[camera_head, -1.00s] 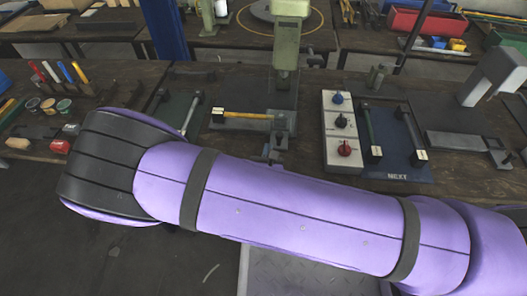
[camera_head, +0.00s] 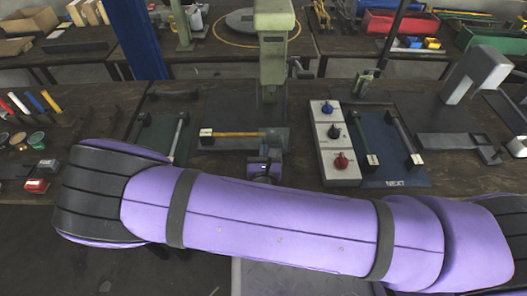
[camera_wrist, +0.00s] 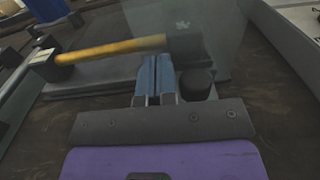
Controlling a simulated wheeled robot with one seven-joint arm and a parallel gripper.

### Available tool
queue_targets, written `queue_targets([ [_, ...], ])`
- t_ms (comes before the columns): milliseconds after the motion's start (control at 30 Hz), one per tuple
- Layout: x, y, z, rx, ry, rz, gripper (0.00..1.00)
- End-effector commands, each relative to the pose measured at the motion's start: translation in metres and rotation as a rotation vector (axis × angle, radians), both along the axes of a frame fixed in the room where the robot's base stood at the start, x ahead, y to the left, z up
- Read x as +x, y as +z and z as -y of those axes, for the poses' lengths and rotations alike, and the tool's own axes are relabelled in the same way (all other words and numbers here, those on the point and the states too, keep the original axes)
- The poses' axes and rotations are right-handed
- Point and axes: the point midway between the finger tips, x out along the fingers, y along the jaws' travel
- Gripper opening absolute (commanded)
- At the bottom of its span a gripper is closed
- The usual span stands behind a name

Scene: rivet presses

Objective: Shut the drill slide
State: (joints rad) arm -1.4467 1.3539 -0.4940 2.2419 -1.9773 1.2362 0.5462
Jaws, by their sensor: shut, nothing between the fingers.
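A green press (camera_head: 273,45) stands on the table in the middle of the head view. In front of it is a dark base plate (camera_head: 220,143). A yellow rod (camera_head: 236,134) runs from a white-tagged black end block on the left to a dark block (camera_head: 273,136) on the right. I cannot tell for sure which part is the drill slide. In the wrist view the yellow rod (camera_wrist: 110,48) meets the dark block (camera_wrist: 186,43). My gripper (camera_wrist: 155,72) is shut and empty, its blue fingertips just below that block. Contact is unclear. A round black knob (camera_wrist: 196,84) is right of the fingers.
A white panel with blue, black and red knobs (camera_head: 334,142) stands right of the press, beside a blue plate (camera_head: 385,155) marked NEXT. Another rod (camera_head: 179,137) lies on a dark plate at left. My purple arm covers the table's front edge.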

Motion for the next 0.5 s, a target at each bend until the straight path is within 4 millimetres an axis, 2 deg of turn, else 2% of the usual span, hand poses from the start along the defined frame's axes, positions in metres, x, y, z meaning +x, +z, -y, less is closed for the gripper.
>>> queue_targets([
  [233,0.027,0.0,0.002,0.002,-0.005,0.001,0.0],
  [500,0.085,0.001,0.004,0.003,-0.005,0.002,0.0],
])
